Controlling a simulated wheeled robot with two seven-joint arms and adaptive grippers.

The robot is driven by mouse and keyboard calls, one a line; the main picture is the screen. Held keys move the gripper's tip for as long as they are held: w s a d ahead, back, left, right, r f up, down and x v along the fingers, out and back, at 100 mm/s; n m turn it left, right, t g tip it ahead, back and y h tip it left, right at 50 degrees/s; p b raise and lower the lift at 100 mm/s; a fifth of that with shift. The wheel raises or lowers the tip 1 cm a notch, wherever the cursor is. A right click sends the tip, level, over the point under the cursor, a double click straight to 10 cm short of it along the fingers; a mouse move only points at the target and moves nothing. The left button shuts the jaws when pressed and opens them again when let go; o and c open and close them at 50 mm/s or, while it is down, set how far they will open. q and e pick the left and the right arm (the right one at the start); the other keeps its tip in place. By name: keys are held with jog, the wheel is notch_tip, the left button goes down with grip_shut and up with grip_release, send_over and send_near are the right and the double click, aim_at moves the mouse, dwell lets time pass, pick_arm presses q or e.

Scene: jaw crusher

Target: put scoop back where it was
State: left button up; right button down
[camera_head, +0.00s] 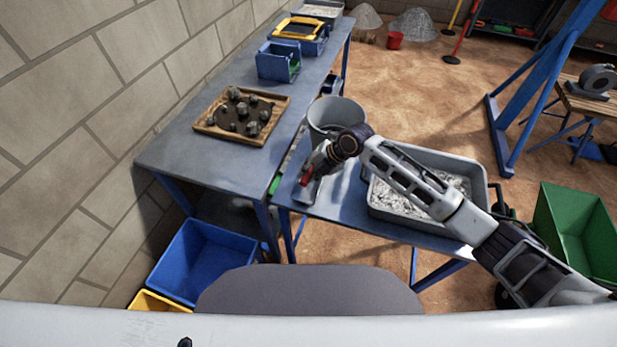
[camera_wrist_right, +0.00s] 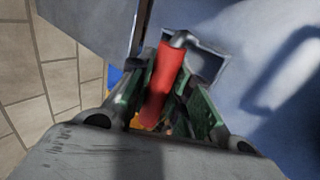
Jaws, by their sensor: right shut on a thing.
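The scoop has a red handle (camera_wrist_right: 165,82) and a grey metal pan, seen in the wrist view (camera_wrist_right: 207,62). In the head view the scoop's pan (camera_head: 307,192) is over the left end of the low blue table (camera_head: 345,208). My right gripper (camera_head: 309,174) is shut on the red handle, with its fingers on both sides of it in the wrist view (camera_wrist_right: 166,95). I cannot tell whether the pan touches the tabletop. My left gripper is not in view.
A grey bucket (camera_head: 335,114) stands just behind the gripper. A grey tub (camera_head: 478,180) of pale gravel is to the right, under my right arm. A taller bench (camera_head: 190,160) on the left holds a wooden tray (camera_head: 208,130) of rocks. Blue (camera_head: 200,262) and green (camera_head: 575,232) bins flank the table.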

jog(key=shift+f+b, duration=0.65)
jog(key=shift+f, duration=0.5)
jog(key=shift+f, duration=0.15)
jog(key=c, duration=1.3)
grip_release()
jog(key=shift+p+v, duration=1.35)
jog(key=shift+v, duration=0.45)
jog(key=shift+p+v, duration=2.95)
jog(key=shift+v, duration=1.4)
jog(key=shift+a, duration=0.1)
